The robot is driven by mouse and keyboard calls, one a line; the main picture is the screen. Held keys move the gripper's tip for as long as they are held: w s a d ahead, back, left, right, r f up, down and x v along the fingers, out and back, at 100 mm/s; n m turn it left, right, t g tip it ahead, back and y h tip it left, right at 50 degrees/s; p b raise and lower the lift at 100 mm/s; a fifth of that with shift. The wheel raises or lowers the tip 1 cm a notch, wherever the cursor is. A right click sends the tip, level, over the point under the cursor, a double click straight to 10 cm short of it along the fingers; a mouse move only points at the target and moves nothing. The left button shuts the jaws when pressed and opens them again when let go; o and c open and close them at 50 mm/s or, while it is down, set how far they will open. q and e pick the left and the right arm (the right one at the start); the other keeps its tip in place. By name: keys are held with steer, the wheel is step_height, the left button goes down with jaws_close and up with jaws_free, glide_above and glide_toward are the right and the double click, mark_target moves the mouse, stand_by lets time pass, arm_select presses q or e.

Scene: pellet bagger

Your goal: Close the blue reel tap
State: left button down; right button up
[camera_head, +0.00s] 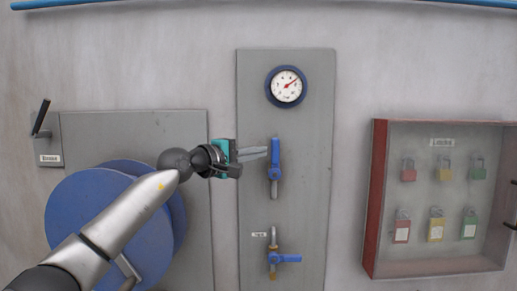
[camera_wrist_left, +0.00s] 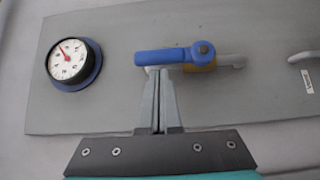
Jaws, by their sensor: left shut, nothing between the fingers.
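Two blue-handled taps are on the tall grey panel; I cannot tell from the labels which is the reel tap. The upper tap's blue handle (camera_head: 276,155) points straight up, in line with its pipe. In the left wrist view this handle (camera_wrist_left: 160,57) lies lengthwise, its pivot to the right. The lower tap's blue handle (camera_head: 288,258) points right, across its pipe. My left gripper (camera_head: 265,152) is shut and empty, its tips at the left side of the upper handle. In the left wrist view the tips (camera_wrist_left: 161,70) meet the handle's edge; contact is unclear. My right gripper is out of view.
A pressure gauge (camera_head: 287,87) sits above the upper tap. A blue reel (camera_head: 85,215) is behind my left arm. A red-sided lock case (camera_head: 376,200) stands out at the right. The wall between panel and case is clear.

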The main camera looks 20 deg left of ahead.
arm_select(q)
steer(key=shift+d, duration=0.15)
stand_by(0.3)
steer(key=shift+w+d+r+m+g+p, duration=0.1)
steer(key=shift+d+r+m+g+p, duration=0.15)
steer(key=shift+p, duration=0.25)
